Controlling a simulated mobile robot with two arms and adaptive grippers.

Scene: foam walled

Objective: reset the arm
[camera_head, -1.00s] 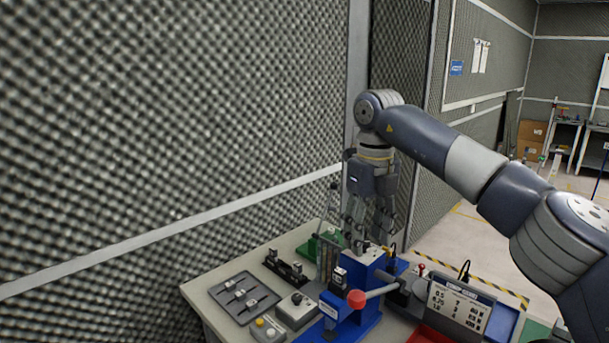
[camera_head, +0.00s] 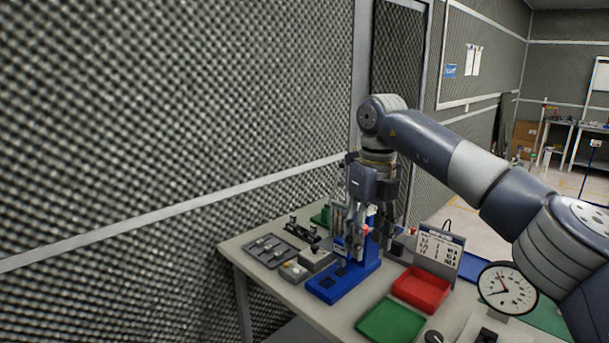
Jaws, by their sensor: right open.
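My right arm (camera_head: 480,175) comes in from the right and bends down at the elbow on the left. My right gripper (camera_head: 372,240) points down, open and with nothing seen between its fingers. It hangs in front of the upper part of a blue press-like device (camera_head: 340,284) on the table and hides part of it. Whether the fingers touch the device, I cannot tell. My left gripper is not in view.
The table (camera_head: 240,243) also holds a grey tray (camera_head: 270,251), a red tray (camera_head: 421,290), a green tray (camera_head: 391,322), a sign board (camera_head: 438,250) and a round dial (camera_head: 507,289). A foam wall (camera_head: 180,120) stands close behind at left. Open floor lies beyond at right.

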